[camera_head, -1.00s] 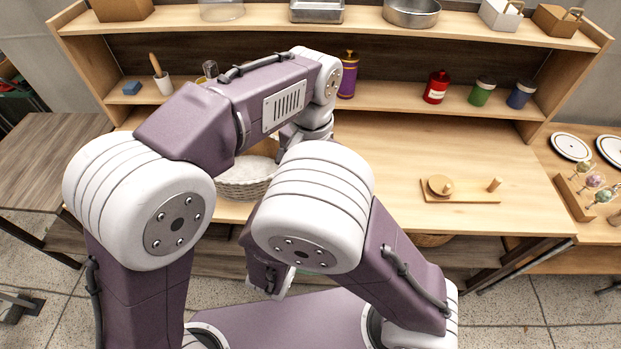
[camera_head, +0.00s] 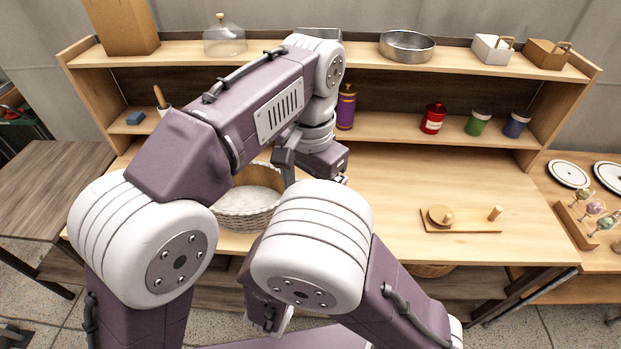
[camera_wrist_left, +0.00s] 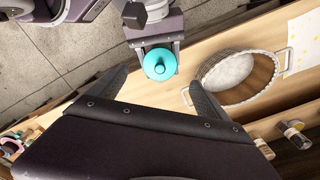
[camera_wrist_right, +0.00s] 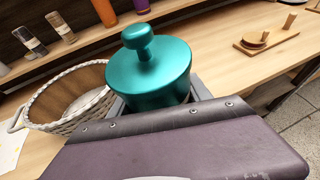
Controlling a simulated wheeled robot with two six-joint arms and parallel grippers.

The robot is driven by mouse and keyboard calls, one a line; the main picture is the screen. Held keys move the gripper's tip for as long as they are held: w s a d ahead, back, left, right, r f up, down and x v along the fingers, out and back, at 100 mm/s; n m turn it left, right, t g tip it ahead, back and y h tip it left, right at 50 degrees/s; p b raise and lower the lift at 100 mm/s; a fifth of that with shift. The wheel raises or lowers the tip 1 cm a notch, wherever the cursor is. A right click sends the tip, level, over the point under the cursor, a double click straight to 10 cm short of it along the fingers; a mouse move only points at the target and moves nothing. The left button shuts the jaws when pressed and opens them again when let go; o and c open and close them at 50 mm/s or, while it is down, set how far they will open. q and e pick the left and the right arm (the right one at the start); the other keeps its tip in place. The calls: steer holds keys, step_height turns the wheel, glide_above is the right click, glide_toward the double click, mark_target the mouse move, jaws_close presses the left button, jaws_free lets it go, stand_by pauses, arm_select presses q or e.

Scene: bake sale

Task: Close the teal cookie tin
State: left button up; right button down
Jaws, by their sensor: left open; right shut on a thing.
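A teal metal piece with a round knob (camera_wrist_right: 150,75), a lid or lidded tin, sits between the fingers of my right gripper (camera_wrist_right: 157,98), which is shut on it. Its underside is hidden, so I cannot tell whether a tin body is below. The left wrist view shows the teal piece (camera_wrist_left: 159,64) from above, held near the shelf unit's front edge. My left gripper (camera_wrist_left: 158,79) is open and empty, its fingers spread either side of the teal piece in the picture, apart from it. In the head view the teal piece is hidden behind my arms.
A white-rimmed wicker basket (camera_head: 246,219) stands on the counter near my left gripper. A wooden board (camera_head: 470,226) with a press lies to the right. Jars, including a red canister (camera_head: 433,118), stand on the shelf behind. The middle counter is largely clear.

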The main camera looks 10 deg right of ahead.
arm_select(q)
steer(key=shift+r, duration=2.4)
steer(key=w+a+f+n, duration=0.2)
steer(key=a+f+n, duration=0.1)
steer(key=a+f, duration=0.35)
steer(key=w+a+f+n, duration=0.2)
steer(key=w+a+f, duration=0.1)
steer(key=a+f, duration=0.35)
arm_select(e)
steer(key=shift+w, duration=0.1)
arm_select(q)
steer(key=s+a+f+n+t, duration=0.1)
steer(key=s+a+f+n, duration=0.4)
steer(key=s+a+f, duration=0.5)
step_height(320, 180, down, 3)
steer(key=shift+s+a+r+n, duration=0.1)
steer(key=shift+s+a+n, duration=0.15)
steer(key=shift+a, duration=0.8)
